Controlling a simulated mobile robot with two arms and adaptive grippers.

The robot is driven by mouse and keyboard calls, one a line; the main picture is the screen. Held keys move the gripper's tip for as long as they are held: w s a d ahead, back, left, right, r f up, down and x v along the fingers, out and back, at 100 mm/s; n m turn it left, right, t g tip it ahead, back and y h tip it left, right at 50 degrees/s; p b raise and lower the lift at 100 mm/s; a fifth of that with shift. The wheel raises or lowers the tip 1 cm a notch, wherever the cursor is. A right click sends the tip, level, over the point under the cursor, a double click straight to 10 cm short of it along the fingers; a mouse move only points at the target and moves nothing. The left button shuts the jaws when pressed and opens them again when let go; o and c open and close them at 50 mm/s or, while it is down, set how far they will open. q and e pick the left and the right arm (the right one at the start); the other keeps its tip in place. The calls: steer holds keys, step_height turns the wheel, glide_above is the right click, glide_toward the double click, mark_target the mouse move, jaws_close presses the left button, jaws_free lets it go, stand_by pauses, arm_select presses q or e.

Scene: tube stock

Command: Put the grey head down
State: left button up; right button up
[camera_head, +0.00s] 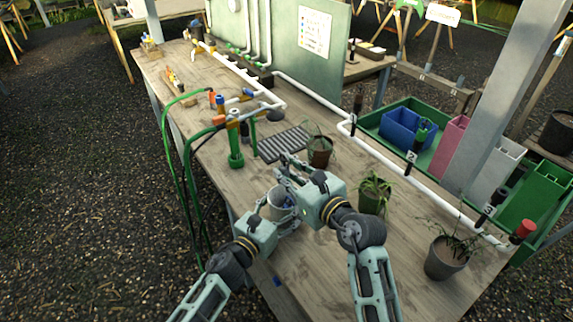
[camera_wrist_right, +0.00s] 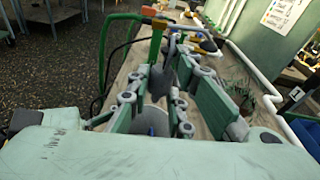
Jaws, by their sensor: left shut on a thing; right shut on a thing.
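My right gripper (camera_head: 284,168) is above the wooden table, past the mouth of a light grey pot. In the right wrist view the right gripper (camera_wrist_right: 172,80) is shut on a dark grey piece (camera_wrist_right: 184,70), which looks like the grey head. The fingers hide much of it. The light grey pot (camera_head: 283,196) has something blue inside; its round mouth also shows below the fingers in the right wrist view. My left gripper (camera_head: 266,206) is at the left side of this pot and appears shut on its rim or wall.
A dark slotted mat (camera_head: 284,143) lies beyond my right gripper. A green hose-end fitting (camera_head: 235,150) stands left of it. Potted plants (camera_head: 373,192) stand to the right, near a white pipe (camera_head: 435,187) along the table's edge. Bare wood (camera_head: 330,262) lies in front.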

steer(key=shift+f, duration=2.4)
steer(key=o, duration=0.9)
steer(key=shift+o, duration=0.2)
steer(key=shift+r, duration=0.1)
step_height(320, 180, up, 7)
steer(key=shift+f, duration=0.1)
arm_select(q)
steer(key=o, duration=1.2)
